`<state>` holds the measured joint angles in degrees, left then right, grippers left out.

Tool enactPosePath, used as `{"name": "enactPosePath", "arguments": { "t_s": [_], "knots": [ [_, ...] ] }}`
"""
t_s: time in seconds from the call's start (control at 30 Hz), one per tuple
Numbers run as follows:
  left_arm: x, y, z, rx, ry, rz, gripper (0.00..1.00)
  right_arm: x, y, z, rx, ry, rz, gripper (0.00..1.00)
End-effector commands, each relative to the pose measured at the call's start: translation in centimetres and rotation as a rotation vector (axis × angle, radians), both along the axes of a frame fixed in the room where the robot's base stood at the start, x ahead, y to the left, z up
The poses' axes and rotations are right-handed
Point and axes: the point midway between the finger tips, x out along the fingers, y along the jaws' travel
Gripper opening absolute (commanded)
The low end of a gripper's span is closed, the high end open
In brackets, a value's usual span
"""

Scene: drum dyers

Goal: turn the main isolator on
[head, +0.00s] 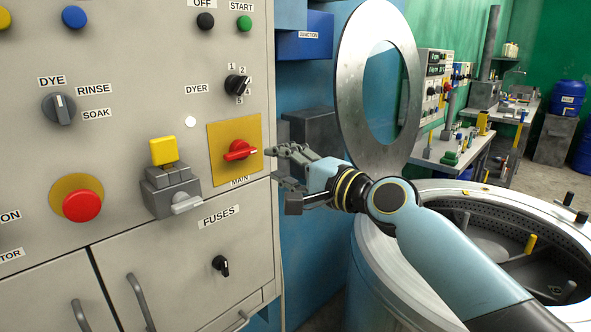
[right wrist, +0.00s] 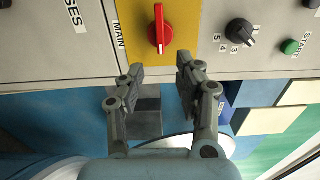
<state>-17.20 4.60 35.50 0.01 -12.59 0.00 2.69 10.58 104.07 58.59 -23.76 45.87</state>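The main isolator is a red rotary handle (head: 239,150) on a yellow plate (head: 222,172), labelled MAIN, at the right side of the grey panel. In the head view its handle lies nearly level, tilted slightly. In the right wrist view the red handle (right wrist: 159,30) is just beyond the fingertips, in line with the gap between them. My right gripper (head: 276,166) is open and empty, just right of the isolator. It also shows open in the right wrist view (right wrist: 158,75), with the fingers apart and not touching the handle. My left gripper is not in view.
Nearby on the panel are the DYER selector (head: 237,85), a yellow block over a grey lever switch (head: 170,190), a red push button (head: 81,204) and a FUSES key switch (head: 221,266). A drum (head: 368,250) with a raised round lid (head: 350,75) stands right.

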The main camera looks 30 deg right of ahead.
Motion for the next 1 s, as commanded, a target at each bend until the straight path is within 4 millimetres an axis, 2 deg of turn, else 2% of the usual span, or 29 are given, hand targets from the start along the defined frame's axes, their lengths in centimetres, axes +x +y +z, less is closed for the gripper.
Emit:
{"name": "enactPosePath", "arguments": {
  "t_s": [0.1,0.27,0.8,0.87,0.93,0.97,1.0],
  "knots": [
    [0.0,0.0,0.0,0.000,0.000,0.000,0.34,-2.0,-0.8,-0.1,-0.004,0.001,0.000,0.35],
    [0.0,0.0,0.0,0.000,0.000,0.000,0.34,-3.4,-1.2,0.0,-0.001,0.001,0.000,0.35],
    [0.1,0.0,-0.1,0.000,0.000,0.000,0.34,-3.6,-1.3,-0.1,0.000,0.000,0.000,0.35],
    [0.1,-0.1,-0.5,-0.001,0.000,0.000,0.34,-3.7,-1.3,-0.8,0.001,0.004,-0.001,0.35],
    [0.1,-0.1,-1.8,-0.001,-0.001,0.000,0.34,-4.1,-1.2,-2.8,0.006,0.018,-0.001,0.35],
    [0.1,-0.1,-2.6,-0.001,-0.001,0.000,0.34,-4.3,-1.1,-4.3,0.011,0.032,-0.003,0.35],
    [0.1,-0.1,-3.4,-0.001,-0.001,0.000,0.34,-4.4,-1.2,-6.6,0.014,0.061,-0.008,0.35]
  ]
}}
